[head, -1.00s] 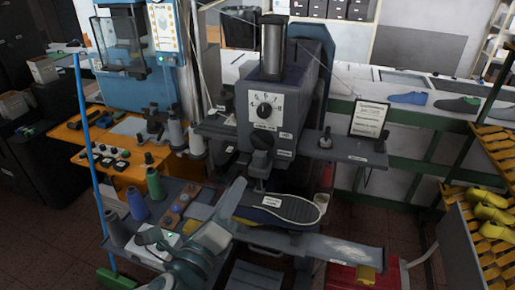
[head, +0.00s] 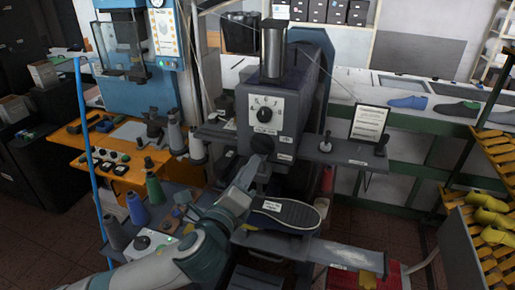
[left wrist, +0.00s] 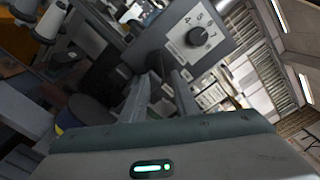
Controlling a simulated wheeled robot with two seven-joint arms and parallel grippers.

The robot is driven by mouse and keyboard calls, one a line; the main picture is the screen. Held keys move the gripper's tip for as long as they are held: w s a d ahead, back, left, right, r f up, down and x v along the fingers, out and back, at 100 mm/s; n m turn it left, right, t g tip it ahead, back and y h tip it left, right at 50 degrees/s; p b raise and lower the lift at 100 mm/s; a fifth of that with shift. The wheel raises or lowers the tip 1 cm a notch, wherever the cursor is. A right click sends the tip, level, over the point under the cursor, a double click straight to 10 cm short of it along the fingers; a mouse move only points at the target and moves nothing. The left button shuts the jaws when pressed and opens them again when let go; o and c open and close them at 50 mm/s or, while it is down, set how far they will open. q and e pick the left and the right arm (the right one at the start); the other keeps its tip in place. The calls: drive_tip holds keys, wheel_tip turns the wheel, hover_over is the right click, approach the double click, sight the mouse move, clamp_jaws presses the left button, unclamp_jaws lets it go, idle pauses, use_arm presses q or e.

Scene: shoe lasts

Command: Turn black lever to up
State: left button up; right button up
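A black lever-like part with a rounded head (head: 262,144) sits on the front of the grey machine (head: 285,100), just below its numbered dial (head: 266,114). My left gripper (head: 251,167) is right below and in front of it, pointing up towards it. In the left wrist view the two fingers of my left gripper (left wrist: 160,98) are apart, with dark machine parts between and beyond them; the dial (left wrist: 199,37) shows above right. I cannot tell whether a finger touches the lever. My right gripper is not in view.
A shoe sole (head: 284,212) lies on the machine's lower support, right of my left gripper. A side shelf with small black joysticks (head: 326,142) and a framed sign (head: 369,122) stands to the right. Thread cones (head: 137,207) and a control box (head: 150,243) crowd the left.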

sight(259, 149)
use_arm(q)
drive_tip(key=p+x, duration=0.2)
drive_tip(key=x, duration=0.4)
drive_tip(key=shift+w, duration=0.3)
drive_tip(key=shift+w+d, duration=0.3)
drive_tip(key=shift+w, duration=0.3)
clamp_jaws()
